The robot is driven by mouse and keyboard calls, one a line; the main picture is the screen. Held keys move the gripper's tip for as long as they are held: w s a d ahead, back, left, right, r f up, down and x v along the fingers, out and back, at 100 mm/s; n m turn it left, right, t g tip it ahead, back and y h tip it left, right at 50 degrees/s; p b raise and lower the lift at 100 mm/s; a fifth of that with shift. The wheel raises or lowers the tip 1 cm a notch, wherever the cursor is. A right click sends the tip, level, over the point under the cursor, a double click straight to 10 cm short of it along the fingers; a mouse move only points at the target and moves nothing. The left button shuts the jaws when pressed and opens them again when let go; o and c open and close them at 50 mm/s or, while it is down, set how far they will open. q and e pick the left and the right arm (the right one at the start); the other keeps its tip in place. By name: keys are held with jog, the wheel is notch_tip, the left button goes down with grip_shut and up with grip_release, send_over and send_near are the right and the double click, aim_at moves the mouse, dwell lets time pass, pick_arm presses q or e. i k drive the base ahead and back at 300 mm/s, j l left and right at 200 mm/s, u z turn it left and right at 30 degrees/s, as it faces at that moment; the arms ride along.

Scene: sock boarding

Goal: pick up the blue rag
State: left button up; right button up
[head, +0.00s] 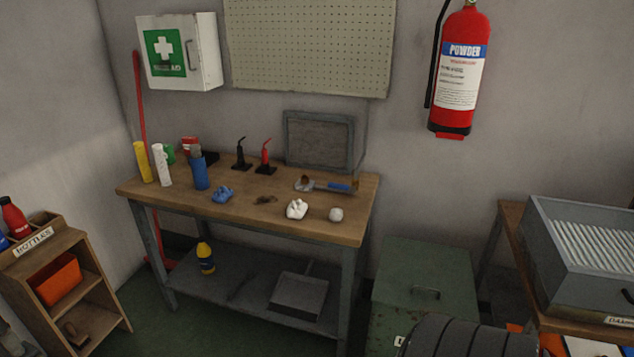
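The blue rag (223,195) is a small crumpled lump lying on the wooden top of the workbench (150,190), left of its middle and close to the front edge. A blue cylinder (200,174) stands just behind and to the left of it. A white crumpled rag (297,209) lies farther right near the front edge, with a pale ball (336,214) beside it. Neither of my grippers shows in the head view.
Yellow (142,162) and white (161,165) cylinders stand at the bench's left. Black (241,154) and red (265,157) spouted cans stand behind the rag. A bottle shelf (85,275) stands at left, a green chest (425,280) at right. Green floor shows before the bench.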

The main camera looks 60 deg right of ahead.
aim_at(223, 193)
jog(key=z, duration=1.4)
